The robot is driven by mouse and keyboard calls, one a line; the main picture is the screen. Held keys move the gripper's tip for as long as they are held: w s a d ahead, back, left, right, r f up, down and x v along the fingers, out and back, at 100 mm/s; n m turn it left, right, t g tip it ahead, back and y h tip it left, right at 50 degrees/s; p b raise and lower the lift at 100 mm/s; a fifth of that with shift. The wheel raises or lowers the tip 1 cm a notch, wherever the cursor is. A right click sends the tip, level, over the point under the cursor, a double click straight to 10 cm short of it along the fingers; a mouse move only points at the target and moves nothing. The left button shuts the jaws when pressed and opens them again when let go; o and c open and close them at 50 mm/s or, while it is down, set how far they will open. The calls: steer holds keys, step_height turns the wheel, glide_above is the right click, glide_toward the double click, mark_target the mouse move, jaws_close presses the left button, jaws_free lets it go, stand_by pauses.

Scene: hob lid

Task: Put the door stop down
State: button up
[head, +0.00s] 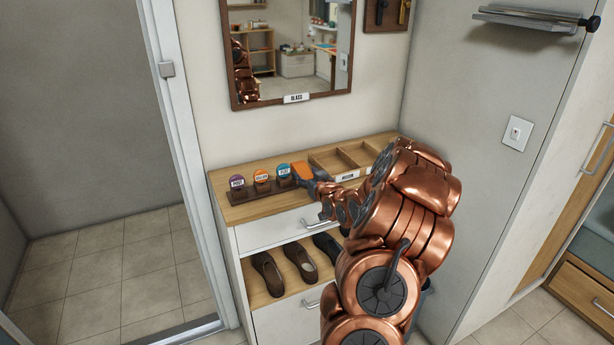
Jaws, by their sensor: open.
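An orange piece (302,173), which looks like the door stop, is at the tip of my gripper (309,176), over the top of the wooden-topped cabinet (240,214). It is just right of the teal round tag. My gripper is open, and its fingers are small and dark here. I cannot tell whether they touch the orange piece or whether it rests on the top. My copper arm hides the right part of the cabinet.
A dark rack (250,195) holds purple, orange and teal round tags at the left. A divided wooden tray (336,160) lies behind my gripper. Dark shoes (268,272) stand on the open shelf below. A mirror (291,50) hangs above. A doorway opens at the left.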

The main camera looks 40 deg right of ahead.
steer(key=shift+r, duration=0.15)
steer(key=b+v, duration=0.3)
steer(key=v, duration=0.9)
steer(key=shift+a, duration=0.15)
